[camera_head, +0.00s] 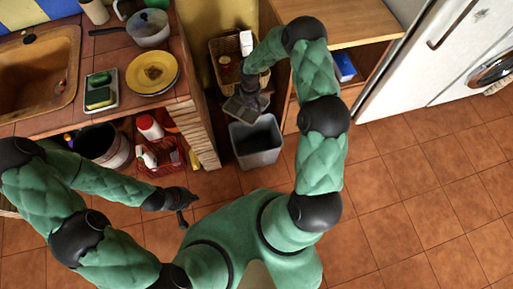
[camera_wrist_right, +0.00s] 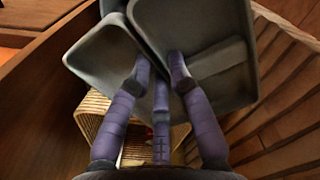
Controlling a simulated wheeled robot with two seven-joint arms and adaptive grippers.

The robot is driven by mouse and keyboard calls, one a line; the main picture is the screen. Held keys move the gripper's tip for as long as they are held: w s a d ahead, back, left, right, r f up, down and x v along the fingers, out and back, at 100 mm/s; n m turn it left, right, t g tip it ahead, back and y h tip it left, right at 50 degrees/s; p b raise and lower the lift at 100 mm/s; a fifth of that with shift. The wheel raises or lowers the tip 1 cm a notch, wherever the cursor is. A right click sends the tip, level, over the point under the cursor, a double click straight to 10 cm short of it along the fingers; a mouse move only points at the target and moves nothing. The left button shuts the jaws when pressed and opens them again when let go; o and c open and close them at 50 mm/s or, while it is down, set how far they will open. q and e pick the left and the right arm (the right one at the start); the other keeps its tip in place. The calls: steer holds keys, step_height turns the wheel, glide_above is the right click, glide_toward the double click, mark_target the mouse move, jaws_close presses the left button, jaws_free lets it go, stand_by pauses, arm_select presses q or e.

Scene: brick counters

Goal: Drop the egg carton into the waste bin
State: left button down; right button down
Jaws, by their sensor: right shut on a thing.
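The grey egg carton (camera_head: 240,107) is held by my right gripper (camera_head: 248,98), over the far rim of the grey waste bin (camera_head: 262,157). In the right wrist view the egg carton (camera_wrist_right: 208,62) is a set of grey trays between and beyond the fingers of my right gripper (camera_wrist_right: 160,72), which is shut on it. The carton and arm hide part of the bin's opening. My left gripper (camera_head: 186,206) is low over the floor on the left, with its fingers apart and empty.
A wicker basket (camera_head: 218,50) stands behind the bin. A brick counter (camera_head: 202,140) with a red crate (camera_head: 170,158) below is to the left. A wooden shelf unit (camera_head: 345,22) is to the right. The tiled floor (camera_head: 410,190) on the right is clear.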

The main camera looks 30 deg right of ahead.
steer(key=d+f+n+b, duration=0.1)
steer(key=d+f+b, duration=0.2)
steer(key=f, duration=0.9)
steer(key=d+f+n+b, duration=0.2)
steer(key=f+b, duration=0.3)
steer(key=f, duration=0.7)
steer(key=shift+s+d, duration=0.45)
steer(key=shift+d, duration=0.15)
steer(key=c, duration=1.1)
jaws_free()
steer(key=shift+f, duration=0.1)
step_height(320, 180, up, 12)
